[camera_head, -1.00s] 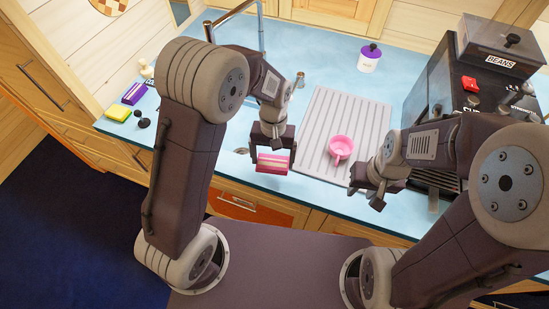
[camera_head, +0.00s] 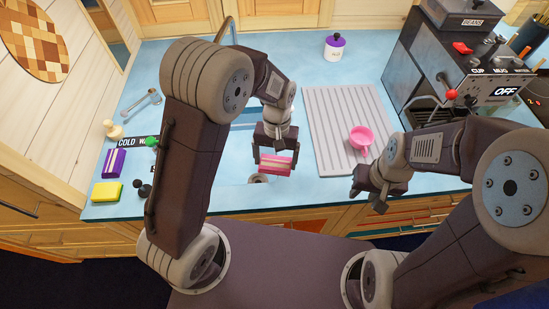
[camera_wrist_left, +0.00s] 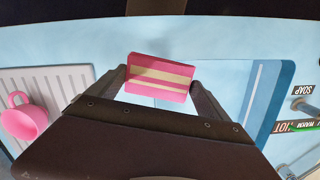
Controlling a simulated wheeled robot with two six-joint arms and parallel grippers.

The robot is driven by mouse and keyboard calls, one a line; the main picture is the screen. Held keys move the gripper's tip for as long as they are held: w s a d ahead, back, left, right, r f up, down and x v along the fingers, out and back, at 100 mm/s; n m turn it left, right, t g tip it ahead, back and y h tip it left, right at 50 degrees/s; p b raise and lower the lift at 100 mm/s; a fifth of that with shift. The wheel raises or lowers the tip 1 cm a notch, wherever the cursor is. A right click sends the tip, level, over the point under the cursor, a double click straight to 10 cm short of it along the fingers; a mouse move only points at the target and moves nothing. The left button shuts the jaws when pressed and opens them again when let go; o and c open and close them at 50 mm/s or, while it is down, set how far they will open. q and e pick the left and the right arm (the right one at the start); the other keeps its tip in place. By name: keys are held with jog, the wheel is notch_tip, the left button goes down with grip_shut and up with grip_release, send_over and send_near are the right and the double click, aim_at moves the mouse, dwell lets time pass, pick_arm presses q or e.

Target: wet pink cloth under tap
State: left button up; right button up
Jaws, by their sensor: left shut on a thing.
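The pink cloth (camera_head: 276,165) is a folded block with pale stripes. My left gripper (camera_head: 275,158) is shut on it and holds it above the counter, at the sink's front edge. In the left wrist view the cloth (camera_wrist_left: 159,78) sits between the two fingertips (camera_wrist_left: 160,82). The tap (camera_head: 228,28) shows only as a bent metal pipe behind my left arm; its outlet is hidden. The sink (camera_head: 247,117) is mostly hidden by that arm. My right gripper (camera_head: 368,186) hangs at the counter's front, right of the cloth, with no object visible in it; its opening is unclear.
A pink cup (camera_head: 361,138) stands on the ridged drainboard (camera_head: 322,110). A coffee machine (camera_head: 425,75) fills the right. A purple-lidded jar (camera_head: 334,47) stands at the back. Purple (camera_head: 114,162) and yellow (camera_head: 107,192) blocks lie left, near a green knob (camera_head: 152,142).

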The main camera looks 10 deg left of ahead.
pick_arm(q)
jog(key=shift+d+r+n+h+p, duration=0.3)
jog(key=shift+d+n+p, duration=0.1)
jog(key=shift+n+p, duration=0.35)
jog(key=w+d+r+n+t+p, duration=0.45)
jog(key=n+p, duration=0.65)
jog(key=n, duration=0.7)
jog(key=s+a+r+n+t+y+p, duration=0.1)
jog(key=a+r+n+y+p, duration=0.15)
jog(key=a+n, duration=0.25)
jog(key=s+a+r+n+y+p, duration=0.1)
jog(key=a+n+y+p, duration=0.1)
jog(key=a+n+p, duration=0.3)
jog(key=w+a+f+b, duration=0.2)
jog(key=w+a+b, duration=0.2)
jog(key=w+a, duration=0.4)
jog(key=shift+a+f, duration=0.4)
jog(key=shift+a, duration=1.75)
pick_arm(e)
notch_tip(320, 180, up, 16)
jog(key=shift+r, duration=0.1)
